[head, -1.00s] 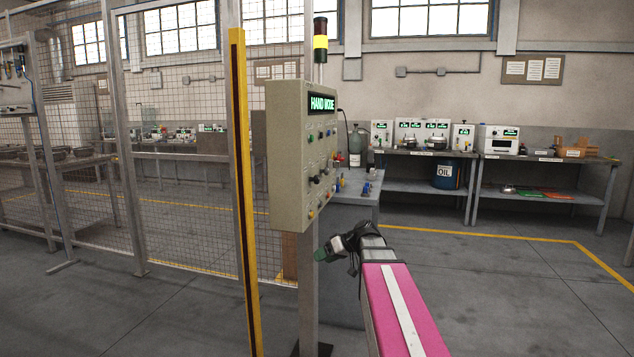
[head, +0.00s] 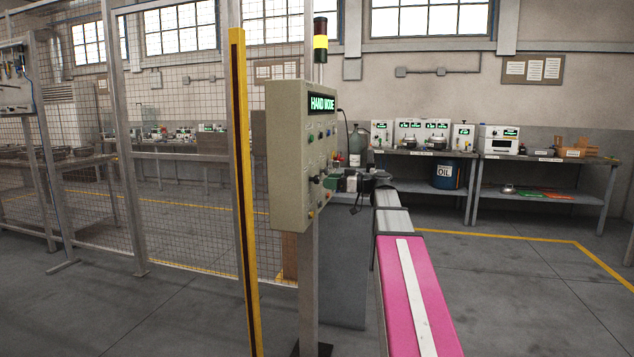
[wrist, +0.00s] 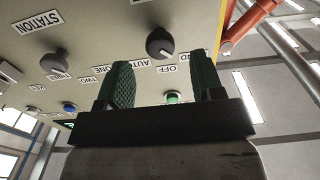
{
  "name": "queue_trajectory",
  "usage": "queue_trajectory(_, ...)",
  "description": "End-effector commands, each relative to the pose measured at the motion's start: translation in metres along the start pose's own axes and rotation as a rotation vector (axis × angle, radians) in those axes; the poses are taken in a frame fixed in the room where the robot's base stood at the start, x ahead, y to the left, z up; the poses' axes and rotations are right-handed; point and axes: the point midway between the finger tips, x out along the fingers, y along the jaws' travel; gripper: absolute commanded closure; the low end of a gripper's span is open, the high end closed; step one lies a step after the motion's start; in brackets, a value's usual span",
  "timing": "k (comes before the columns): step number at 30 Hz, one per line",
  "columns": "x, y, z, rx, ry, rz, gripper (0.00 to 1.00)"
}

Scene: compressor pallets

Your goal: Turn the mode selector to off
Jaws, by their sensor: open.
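The mode selector (wrist: 160,43) is a dark round knob with AUTO, OFF and HAND labels around it. It sits on the face of the beige control panel (head: 288,160), whose green display (head: 321,103) reads HAND MODE. My gripper (head: 336,182) is close to the lower part of the panel face in the head view. In the wrist view my gripper (wrist: 165,78) is open, with nothing between its fingers. The selector shows just beyond the fingertips, between them in the picture, with no contact visible.
A second dark knob (wrist: 60,60), by the STATION label, is left of the selector. A green button (wrist: 172,97) and a blue button (wrist: 69,107) are on the same panel. A yellow post (head: 243,190) and mesh fence stand left of the panel. A bench stands behind.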

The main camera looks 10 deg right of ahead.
Motion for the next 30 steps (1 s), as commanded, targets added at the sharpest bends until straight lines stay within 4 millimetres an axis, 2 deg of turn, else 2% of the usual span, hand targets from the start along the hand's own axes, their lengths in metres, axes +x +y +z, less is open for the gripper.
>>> queue_trajectory(3, 0.022, 0.000, 0.000, 0.001, 0.000, -0.002, 0.39)
queue_trajectory(9, 0.045, 0.001, 0.000, 0.001, 0.000, -0.001, 0.39)
queue_trajectory(15, 0.054, 0.000, 0.000, 0.002, 0.000, 0.001, 0.39)
queue_trajectory(22, 0.054, 0.000, 0.001, 0.002, -0.001, 0.001, 0.39)
queue_trajectory(23, 0.054, 0.000, 0.001, 0.002, -0.001, 0.001, 0.46)
queue_trajectory(24, 0.054, 0.000, 0.001, 0.002, -0.001, 0.001, 0.59)
queue_trajectory(27, 0.054, 0.000, 0.000, 0.002, -0.001, 0.001, 0.88)
queue_trajectory(30, 0.054, 0.000, 0.000, 0.002, -0.001, 0.001, 0.88)
